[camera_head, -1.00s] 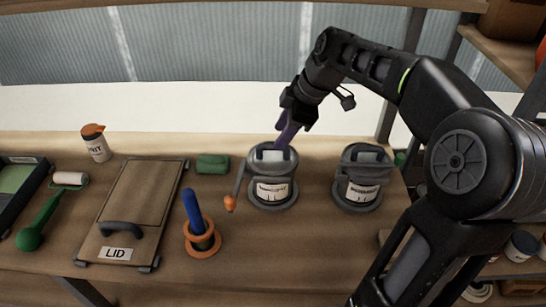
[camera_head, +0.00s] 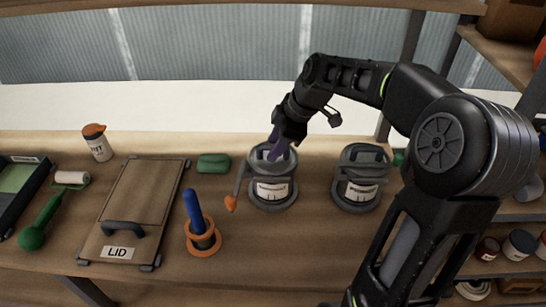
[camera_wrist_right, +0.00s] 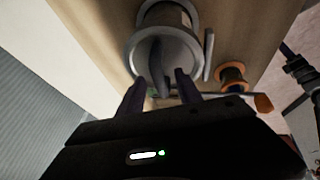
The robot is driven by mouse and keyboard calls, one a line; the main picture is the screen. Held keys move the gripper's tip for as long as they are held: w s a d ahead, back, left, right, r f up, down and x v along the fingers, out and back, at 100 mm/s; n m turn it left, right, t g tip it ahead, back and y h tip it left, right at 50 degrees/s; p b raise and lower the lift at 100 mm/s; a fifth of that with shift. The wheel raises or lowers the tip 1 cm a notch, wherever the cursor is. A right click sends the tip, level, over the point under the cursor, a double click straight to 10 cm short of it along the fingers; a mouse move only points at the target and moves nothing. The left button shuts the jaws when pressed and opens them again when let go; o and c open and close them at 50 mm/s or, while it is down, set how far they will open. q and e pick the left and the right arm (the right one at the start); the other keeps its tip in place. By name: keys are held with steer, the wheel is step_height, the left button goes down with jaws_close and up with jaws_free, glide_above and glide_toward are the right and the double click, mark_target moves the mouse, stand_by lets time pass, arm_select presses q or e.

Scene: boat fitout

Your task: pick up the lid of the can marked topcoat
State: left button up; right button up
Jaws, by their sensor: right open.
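Two grey-lidded cans with white labels stand on the bench: the left can (camera_head: 272,190) and the right can (camera_head: 358,190). Their label words are too small to read surely. The left can's lid (camera_head: 258,166) is on it, partly hidden by my right gripper (camera_head: 276,148). That gripper is open, its purple fingers pointing down at the lid's handle. In the right wrist view, the lid (camera_wrist_right: 182,52) lies ahead and its dark handle (camera_wrist_right: 158,82) shows between the two fingers (camera_wrist_right: 160,88). The right can's lid (camera_head: 362,155) is on too. My left gripper is out of view.
An orange-tipped tool (camera_head: 231,203) lies close beside the left can. A blue-handled tool stands in an orange ring holder (camera_head: 205,246). A green block (camera_head: 213,163), a board marked LID (camera_head: 145,195) and an orange-capped bottle (camera_head: 97,145) are farther left.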

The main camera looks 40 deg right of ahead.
jaws_close()
stand_by(0.4)
